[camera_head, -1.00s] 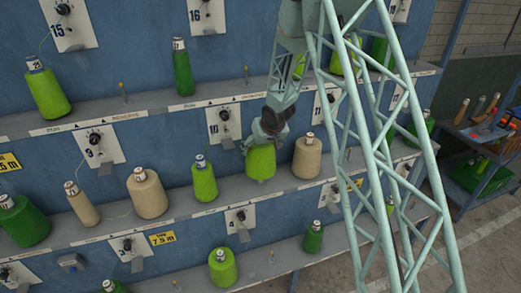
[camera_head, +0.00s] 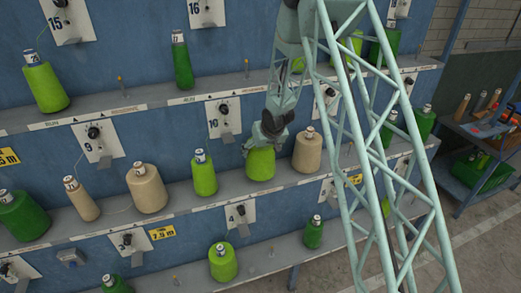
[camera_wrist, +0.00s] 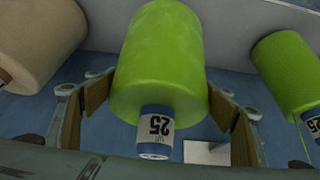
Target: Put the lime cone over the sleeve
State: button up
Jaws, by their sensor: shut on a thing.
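A lime cone (camera_head: 261,165) with a blue-and-white tube end marked 25 is at the middle shelf, right of centre in the head view. It also fills the middle of the wrist view (camera_wrist: 158,60). My gripper (camera_head: 262,148) reaches down over its top end and is shut on it. In the wrist view the wood-faced fingers (camera_wrist: 165,107) stand on either side of the cone's near end. I cannot tell whether its base touches the shelf. I cannot pick out the sleeve with certainty.
A beige cone (camera_head: 307,152) stands close on the right, another lime cone (camera_head: 204,176) on the left. Bare pegs (camera_head: 246,68) stand on the upper shelf (camera_head: 215,93). Numbered dial plates (camera_head: 223,118) line the blue wall. My lattice arm hides part of the right side.

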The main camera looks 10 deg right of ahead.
aim_at(264, 148)
jog(key=shift+w+f, duration=0.1)
jog(key=shift+f, duration=1.3)
jog(key=o, duration=1.6)
jog(key=shift+f, duration=0.1)
jog(key=shift+s+r, duration=0.2)
jog(key=shift+r, duration=0.05)
jog(key=shift+v, duration=5.85)
jog(key=shift+r, duration=0.15)
